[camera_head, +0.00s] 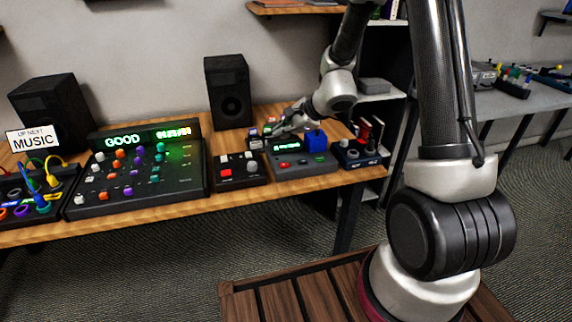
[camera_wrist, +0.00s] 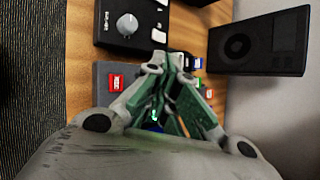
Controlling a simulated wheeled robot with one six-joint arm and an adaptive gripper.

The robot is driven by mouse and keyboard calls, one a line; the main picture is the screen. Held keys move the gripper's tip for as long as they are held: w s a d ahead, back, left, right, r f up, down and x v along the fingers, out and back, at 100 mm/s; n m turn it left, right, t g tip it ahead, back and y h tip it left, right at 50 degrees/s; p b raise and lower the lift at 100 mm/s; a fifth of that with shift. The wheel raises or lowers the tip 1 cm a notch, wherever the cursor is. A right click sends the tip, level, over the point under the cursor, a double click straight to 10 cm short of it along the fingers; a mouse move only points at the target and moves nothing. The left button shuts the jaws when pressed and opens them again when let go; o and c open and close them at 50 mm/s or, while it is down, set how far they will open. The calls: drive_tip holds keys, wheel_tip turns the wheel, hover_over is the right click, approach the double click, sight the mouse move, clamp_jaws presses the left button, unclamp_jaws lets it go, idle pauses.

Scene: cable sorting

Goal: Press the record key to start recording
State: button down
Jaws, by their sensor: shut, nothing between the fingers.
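The grey recorder (camera_head: 318,160) stands near the right end of the wooden desk. It has a lit green display, a red key (camera_head: 285,164) at its front left and a blue block on top. In the wrist view the red key (camera_wrist: 117,81) shows with a white marking, to the left of the fingers. My gripper (camera_head: 266,137) is shut and empty, over the back left of the recorder. In the wrist view its fingertips (camera_wrist: 177,58) are together, apart from the red key. The fingers and palm hide much of the recorder there.
A black box (camera_head: 239,181) with a knob and keys stands left of the recorder, then a large mixer (camera_head: 107,185) with a "GOOD" display. A speaker (camera_head: 229,91) stands behind. Small coloured blocks (camera_wrist: 198,64) lie near the fingertips. A switch box (camera_head: 351,155) stands right.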

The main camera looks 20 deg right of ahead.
sight(283, 166)
drive_tip(key=shift+f, duration=4.4)
drive_tip(key=shift+f, duration=0.4)
drive_tip(key=shift+f, duration=0.35)
drive_tip(key=shift+r, duration=0.8)
drive_tip(key=shift+r, duration=0.15)
